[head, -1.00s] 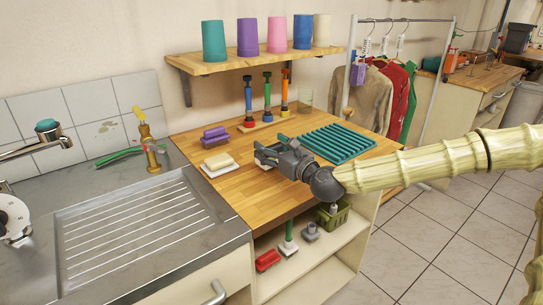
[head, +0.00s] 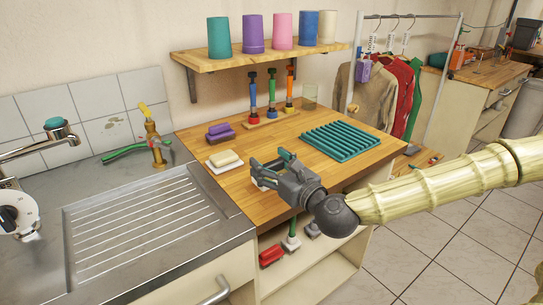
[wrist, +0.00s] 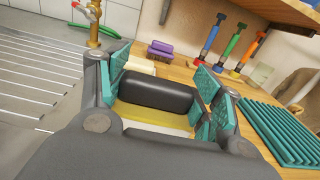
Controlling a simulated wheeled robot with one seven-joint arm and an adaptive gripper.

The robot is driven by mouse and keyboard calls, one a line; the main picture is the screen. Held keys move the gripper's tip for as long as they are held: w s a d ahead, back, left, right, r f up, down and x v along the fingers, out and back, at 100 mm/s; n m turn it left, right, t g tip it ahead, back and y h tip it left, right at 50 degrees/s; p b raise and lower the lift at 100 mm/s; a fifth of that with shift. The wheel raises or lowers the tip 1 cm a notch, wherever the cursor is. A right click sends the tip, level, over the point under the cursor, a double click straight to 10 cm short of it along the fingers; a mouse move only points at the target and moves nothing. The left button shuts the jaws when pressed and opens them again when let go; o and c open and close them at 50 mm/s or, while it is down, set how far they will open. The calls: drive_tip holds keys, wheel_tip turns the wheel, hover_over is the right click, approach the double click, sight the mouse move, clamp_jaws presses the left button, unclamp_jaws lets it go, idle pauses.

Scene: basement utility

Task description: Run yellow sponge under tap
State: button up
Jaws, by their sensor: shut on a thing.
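My gripper (head: 268,171) is over the wooden counter, near its front edge. In the wrist view its teal-padded fingers (wrist: 160,98) are closed on a block with a dark grey layer and a yellow layer, the yellow sponge (wrist: 155,116). In the head view the sponge is mostly hidden by the gripper. At the left, a chrome tap (head: 40,143) with a teal cap reaches in over the sink area. A brass tap (head: 153,144) with a yellow handle stands behind the ribbed steel drainboard (head: 150,215). I see no water running.
A teal ribbed rack (head: 338,143) lies right. Colored-handled tools (head: 270,100) stand behind. A shelf (head: 262,57) with several cups hangs above. The drainboard is clear.

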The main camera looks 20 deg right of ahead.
drive_tip(key=shift+s+a+r+p, duration=0.15)
drive_tip(key=shift+r+p, duration=0.2)
drive_tip(key=shift+p, duration=1.9)
drive_tip(key=p, duration=0.4)
drive_tip(key=shift+s+a, duration=0.1)
drive_tip(key=shift+s, duration=0.3)
drive_tip(key=s+p, duration=0.1)
drive_tip(key=p, duration=0.3)
drive_tip(key=shift+a, duration=0.15)
drive_tip(key=shift+s+f+p, duration=0.1)
drive_tip(key=shift+s+p, duration=0.1)
drive_tip(key=shift+p, duration=0.1)
drive_tip(key=shift+s+a+f, duration=0.1)
drive_tip(key=shift+a, duration=0.05)
